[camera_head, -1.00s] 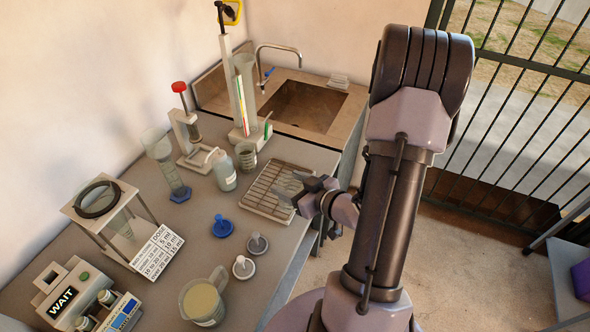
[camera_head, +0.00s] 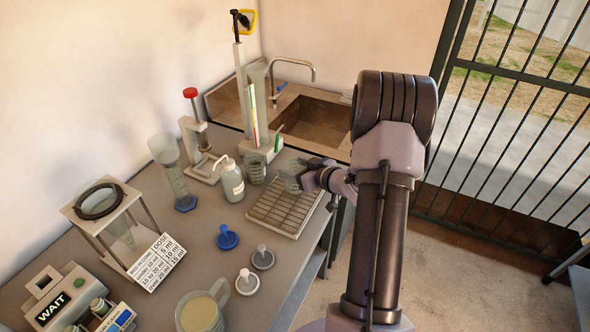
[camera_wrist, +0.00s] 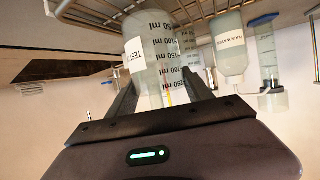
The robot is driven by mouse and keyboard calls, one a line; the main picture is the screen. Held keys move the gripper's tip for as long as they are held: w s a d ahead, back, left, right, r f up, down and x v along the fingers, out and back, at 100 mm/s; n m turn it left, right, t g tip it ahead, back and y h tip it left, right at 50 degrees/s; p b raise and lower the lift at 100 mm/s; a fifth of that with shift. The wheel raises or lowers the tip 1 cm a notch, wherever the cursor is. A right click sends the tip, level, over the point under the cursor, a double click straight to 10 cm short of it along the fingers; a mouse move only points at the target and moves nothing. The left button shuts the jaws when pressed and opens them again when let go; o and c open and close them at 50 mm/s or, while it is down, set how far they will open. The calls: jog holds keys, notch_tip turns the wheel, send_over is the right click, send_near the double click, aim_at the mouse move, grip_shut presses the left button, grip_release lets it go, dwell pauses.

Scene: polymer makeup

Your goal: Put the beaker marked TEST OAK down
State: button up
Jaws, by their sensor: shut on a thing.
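My gripper (camera_head: 303,178) is at the back right end of the wire rack (camera_head: 272,216) on the bench. It is shut on a clear beaker (camera_wrist: 150,48) with a volume scale and a label of which "TEST" can be read. In the head view the beaker (camera_head: 290,181) is a faint clear shape at the fingertips, partly hidden by the gripper. The wire rack also shows close to the beaker in the wrist view (camera_wrist: 88,17). I cannot tell whether the beaker touches the rack.
A wash bottle (camera_head: 232,182) and another beaker (camera_head: 255,168) stand left of the rack. The sink (camera_head: 312,123) is behind it. Stoppers, including a blue one (camera_head: 228,238), and a jug of pale liquid (camera_head: 200,314) are in front. The rack's front part is clear.

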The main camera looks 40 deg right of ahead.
jog(key=shift+f, duration=0.15)
jog(key=o, duration=1.5)
